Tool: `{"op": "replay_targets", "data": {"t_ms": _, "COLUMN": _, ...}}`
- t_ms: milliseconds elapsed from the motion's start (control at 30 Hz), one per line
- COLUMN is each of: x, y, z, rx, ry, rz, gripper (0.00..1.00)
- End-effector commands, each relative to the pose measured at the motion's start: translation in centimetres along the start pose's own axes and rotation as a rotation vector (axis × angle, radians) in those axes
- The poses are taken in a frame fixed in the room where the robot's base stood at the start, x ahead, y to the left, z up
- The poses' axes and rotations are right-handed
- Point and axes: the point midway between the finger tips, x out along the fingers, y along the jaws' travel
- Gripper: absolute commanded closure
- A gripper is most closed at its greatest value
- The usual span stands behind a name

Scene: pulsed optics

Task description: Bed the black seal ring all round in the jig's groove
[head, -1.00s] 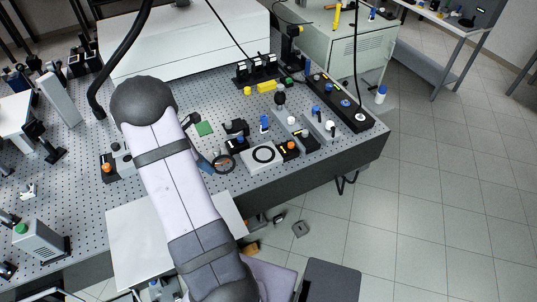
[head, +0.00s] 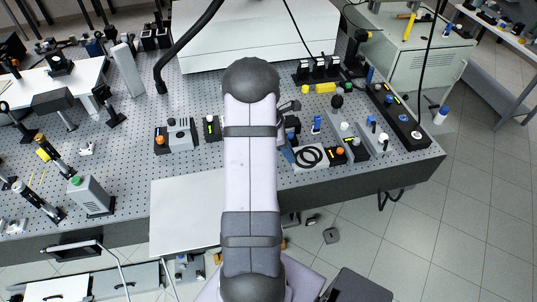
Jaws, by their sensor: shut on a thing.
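The jig (head: 304,168) is a pale block near the bench's front edge, just right of my arm. The black seal ring (head: 299,158) shows as a thin dark loop at the jig's left part, overlapping the dark circle of the groove (head: 320,158). Whether it touches the jig or hangs above it I cannot tell. My gripper (head: 291,154) is shut on the ring's left side. It is small here and mostly hidden behind my own arm, so the fingertips are not clear.
Black blocks with an orange knob (head: 340,151) stand close to the jig's right. A blue-topped post (head: 316,124) stands behind it, and grey angled mounts (head: 375,138) lie further right. A white board (head: 187,214) lies at the front left.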

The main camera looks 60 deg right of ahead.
Motion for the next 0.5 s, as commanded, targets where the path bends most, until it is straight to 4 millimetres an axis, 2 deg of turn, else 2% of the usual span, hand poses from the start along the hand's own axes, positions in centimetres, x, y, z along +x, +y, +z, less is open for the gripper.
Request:
{"op": "replay_targets", "data": {"t_ms": 33, "x": 0.3, "y": 0.5, "z": 1.6, "rx": 0.031, "ry": -0.001, "rz": -0.01, "gripper": 1.0}}
{"op": "replay_targets", "data": {"t_ms": 133, "x": 0.3, "y": 1.7, "z": 3.6, "rx": 0.05, "ry": -0.001, "rz": -0.015, "gripper": 1.0}}
{"op": "replay_targets", "data": {"t_ms": 300, "x": -1.2, "y": 4.2, "z": 4.2, "rx": -0.04, "ry": 0.001, "rz": 0.024, "gripper": 1.0}}
{"op": "replay_targets", "data": {"t_ms": 500, "x": -1.4, "y": 4.1, "z": 4.2, "rx": -0.139, "ry": 0.002, "rz": 0.065, "gripper": 1.0}}
